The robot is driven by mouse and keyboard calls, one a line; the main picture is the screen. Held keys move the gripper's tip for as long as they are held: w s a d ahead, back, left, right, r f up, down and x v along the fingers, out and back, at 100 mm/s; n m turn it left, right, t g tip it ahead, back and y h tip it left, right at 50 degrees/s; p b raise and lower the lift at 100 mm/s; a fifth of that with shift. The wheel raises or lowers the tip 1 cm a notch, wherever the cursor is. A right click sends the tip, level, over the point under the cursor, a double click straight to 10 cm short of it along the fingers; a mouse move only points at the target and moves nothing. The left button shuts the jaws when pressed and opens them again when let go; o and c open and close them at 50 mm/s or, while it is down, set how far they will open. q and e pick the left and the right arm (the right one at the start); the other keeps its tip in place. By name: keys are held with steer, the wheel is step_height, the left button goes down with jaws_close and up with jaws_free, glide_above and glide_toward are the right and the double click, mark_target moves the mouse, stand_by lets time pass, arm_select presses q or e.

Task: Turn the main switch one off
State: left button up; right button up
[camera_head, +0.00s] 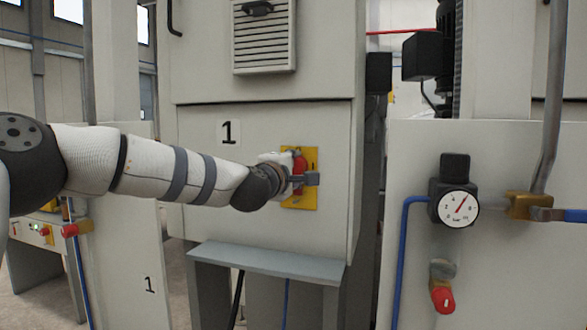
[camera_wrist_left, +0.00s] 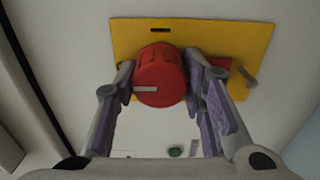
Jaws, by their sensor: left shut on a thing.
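The main switch is a red round knob (camera_head: 299,172) on a yellow plate (camera_head: 300,204), fixed to the front of the grey cabinet marked 1. In the left wrist view the red knob (camera_wrist_left: 160,78) sits between my left gripper's fingers, with a pale mark on its face lying about level in that picture. The yellow plate (camera_wrist_left: 225,45) is behind it. My left gripper (camera_head: 304,178) reaches in from the left at the knob, and its fingers (camera_wrist_left: 161,88) are shut on the knob's sides. My right gripper is in neither view.
The number 1 label (camera_head: 228,132) is left of the switch. A grey shelf (camera_head: 268,262) juts out below it. At right stand a pressure gauge (camera_head: 458,207) and a red-ended valve (camera_head: 442,296) on another panel. A vent (camera_head: 264,45) is above.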

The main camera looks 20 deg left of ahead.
arm_select(q)
steer(key=o, duration=1.1)
steer(key=shift+o, duration=0.2)
steer(key=s, duration=1.2)
steer(key=shift+a, duration=0.2)
